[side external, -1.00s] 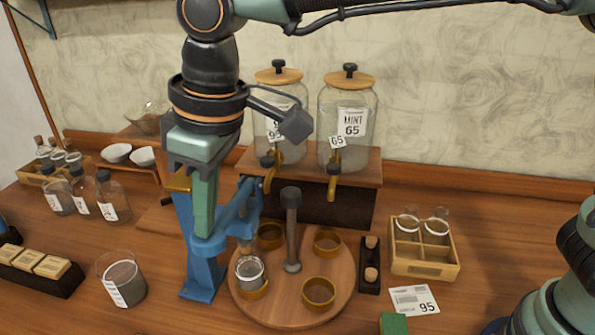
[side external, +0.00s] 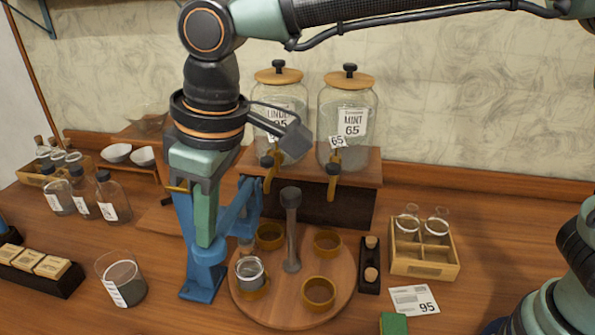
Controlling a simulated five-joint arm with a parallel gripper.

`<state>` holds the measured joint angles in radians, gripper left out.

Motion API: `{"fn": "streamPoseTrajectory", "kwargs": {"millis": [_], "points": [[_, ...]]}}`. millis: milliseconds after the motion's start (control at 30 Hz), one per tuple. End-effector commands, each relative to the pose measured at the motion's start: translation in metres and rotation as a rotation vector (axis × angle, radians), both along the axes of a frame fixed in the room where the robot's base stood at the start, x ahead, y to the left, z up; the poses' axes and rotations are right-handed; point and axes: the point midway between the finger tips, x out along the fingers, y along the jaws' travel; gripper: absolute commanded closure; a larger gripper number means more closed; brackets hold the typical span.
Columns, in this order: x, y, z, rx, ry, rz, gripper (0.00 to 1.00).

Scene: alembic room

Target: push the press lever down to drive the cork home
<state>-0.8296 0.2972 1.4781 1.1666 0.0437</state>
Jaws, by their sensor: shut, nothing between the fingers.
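The blue press (side external: 203,277) stands left of the round wooden turntable. Its slanted blue arm (side external: 238,208) reaches toward the turntable, and a brass-coloured bar (side external: 177,188) shows at its upper left. My gripper (side external: 204,243) is shut and empty, its green fingers pointing down in front of the press. The fingers hide part of the press, and I cannot tell whether they touch the lever. A small glass jar (side external: 250,273) sits in a brass ring on the turntable, below the press arm. A brownish piece, perhaps the cork, shows just above the jar; its seating is unclear.
The turntable (side external: 285,307) has a central post (side external: 291,230) and empty brass rings. A dark cork holder (side external: 370,265) and a wooden crate (side external: 424,270) stand to its right. A glass beaker (side external: 122,280) stands left of the press. Two lidded dispensers stand behind.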

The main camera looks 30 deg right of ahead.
Motion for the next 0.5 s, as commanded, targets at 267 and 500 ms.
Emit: {"fn": "streamPoseTrajectory", "kwargs": {"millis": [267, 500], "points": [[-0.0003, -0.0001, -0.0102, -0.001, 0.001, 0.000, 1.00], [-0.0002, -0.0001, -0.0107, -0.001, 0.001, 0.000, 1.00]]}}
